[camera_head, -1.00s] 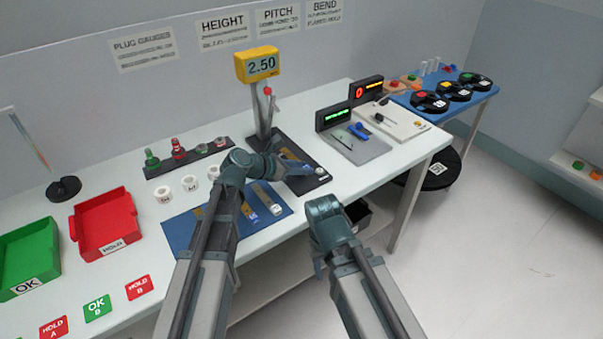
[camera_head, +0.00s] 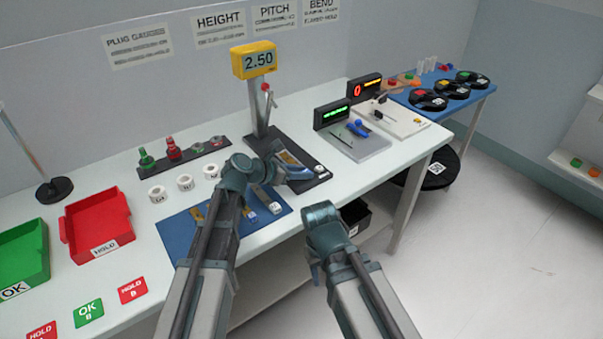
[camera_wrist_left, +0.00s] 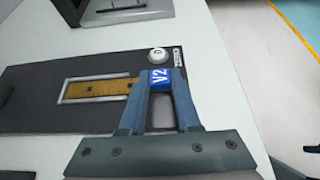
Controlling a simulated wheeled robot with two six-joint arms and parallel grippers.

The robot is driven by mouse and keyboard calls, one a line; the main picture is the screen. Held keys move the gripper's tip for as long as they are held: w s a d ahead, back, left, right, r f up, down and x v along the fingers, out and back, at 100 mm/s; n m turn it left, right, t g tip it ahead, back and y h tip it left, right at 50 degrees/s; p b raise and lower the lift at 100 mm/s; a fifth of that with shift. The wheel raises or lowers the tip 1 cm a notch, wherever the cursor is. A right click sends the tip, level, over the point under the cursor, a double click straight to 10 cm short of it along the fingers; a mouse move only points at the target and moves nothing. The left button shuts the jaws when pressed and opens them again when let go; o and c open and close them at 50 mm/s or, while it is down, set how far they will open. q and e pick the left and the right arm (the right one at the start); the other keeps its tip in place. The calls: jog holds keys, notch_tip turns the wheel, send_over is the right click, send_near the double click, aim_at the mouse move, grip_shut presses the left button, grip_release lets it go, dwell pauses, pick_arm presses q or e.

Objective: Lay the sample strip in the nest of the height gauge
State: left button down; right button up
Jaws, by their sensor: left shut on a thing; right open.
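The sample strip (camera_wrist_left: 100,88) is a flat amber strip with dark marks and a blue end tab labelled V2 (camera_wrist_left: 160,78). My left gripper (camera_wrist_left: 159,88) is shut on the tab. The strip lies along the pale-framed nest (camera_wrist_left: 63,97) on the dark base of the height gauge (camera_wrist_left: 30,115); I cannot tell whether it is fully down. In the head view the gauge has a yellow display (camera_head: 254,60) reading 2.50 and a red-knobbed lever (camera_head: 265,88). My left gripper (camera_head: 298,176) is over the base there. My right gripper (camera_head: 316,270) is open, off the table's front edge.
Other strips (camera_head: 250,215) lie on a blue mat (camera_head: 180,238). White rolls (camera_head: 185,183) and plug gauges (camera_head: 172,150) stand behind it. A red tray (camera_head: 98,225) and a green tray (camera_head: 25,250) are at left. A grey plate device (camera_head: 362,142) stands right of the gauge.

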pick_arm(q)
jog(key=c, duration=0.6)
grip_release()
jog(key=shift+r+p, duration=0.25)
jog(key=shift+p, duration=0.15)
jog(key=p+v, duration=0.5)
jog(key=v, duration=0.5)
jog(key=shift+s+a, duration=0.15)
jog(key=shift+a, duration=0.1)
jog(key=shift+s+a+r, duration=0.25)
jog(key=shift+s+a, duration=0.1)
jog(key=shift+a, duration=0.15)
